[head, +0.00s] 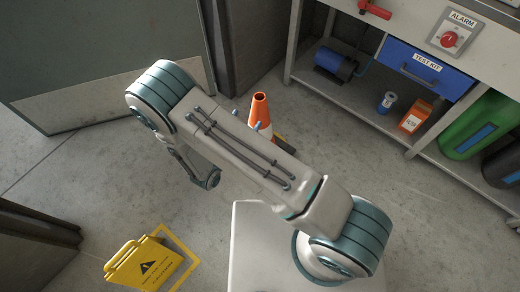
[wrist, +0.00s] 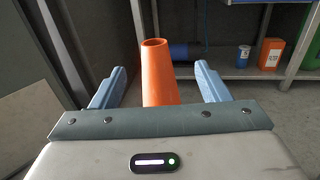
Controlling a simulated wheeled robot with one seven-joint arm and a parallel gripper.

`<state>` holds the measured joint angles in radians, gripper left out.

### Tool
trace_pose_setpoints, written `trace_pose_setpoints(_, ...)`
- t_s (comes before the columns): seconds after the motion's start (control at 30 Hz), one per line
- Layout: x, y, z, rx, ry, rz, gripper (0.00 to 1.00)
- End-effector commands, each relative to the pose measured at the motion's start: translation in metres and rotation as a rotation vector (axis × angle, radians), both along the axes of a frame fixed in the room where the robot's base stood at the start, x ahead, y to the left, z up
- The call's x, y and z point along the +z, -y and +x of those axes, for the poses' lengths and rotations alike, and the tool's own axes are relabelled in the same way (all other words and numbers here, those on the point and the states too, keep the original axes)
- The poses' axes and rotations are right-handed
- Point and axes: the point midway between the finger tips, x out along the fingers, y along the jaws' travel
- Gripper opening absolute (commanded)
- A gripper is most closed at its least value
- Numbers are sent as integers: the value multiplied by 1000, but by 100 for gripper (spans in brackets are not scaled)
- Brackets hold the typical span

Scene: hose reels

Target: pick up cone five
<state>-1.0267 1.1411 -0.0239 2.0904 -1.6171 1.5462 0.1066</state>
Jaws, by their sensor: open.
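An orange cone (head: 260,108) with a white band and a dark base stands upright on the floor in the head view. My arm hides part of its lower side. In the wrist view the cone (wrist: 157,75) rises between the two blue fingers of my gripper (wrist: 160,85), with its open top showing. The fingers are apart, one on each side of the cone, and a gap shows on both sides. The cone's lower part is hidden behind the gripper body. No number is readable on the cone.
A workbench with a lower shelf (head: 350,100) stands at the right, holding a blue motor (head: 335,64), a can, an orange box and a green container (head: 480,122). A yellow warning sign (head: 148,264) is on the floor at lower left. A grey door (head: 110,60) is behind left.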

Motion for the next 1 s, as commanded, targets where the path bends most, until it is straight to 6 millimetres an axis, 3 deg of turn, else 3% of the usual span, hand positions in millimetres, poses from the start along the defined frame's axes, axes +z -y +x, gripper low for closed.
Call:
trace_pose_setpoints(0.17,-10,-3,8,45,1,-18,69)
trace_pose_setpoints(0.5,-10,25,64,43,0,-16,69)
trace_pose_setpoints(0.77,-12,34,81,43,0,-17,69)
trace_pose_setpoints(1.0,-16,51,110,41,1,-15,69)
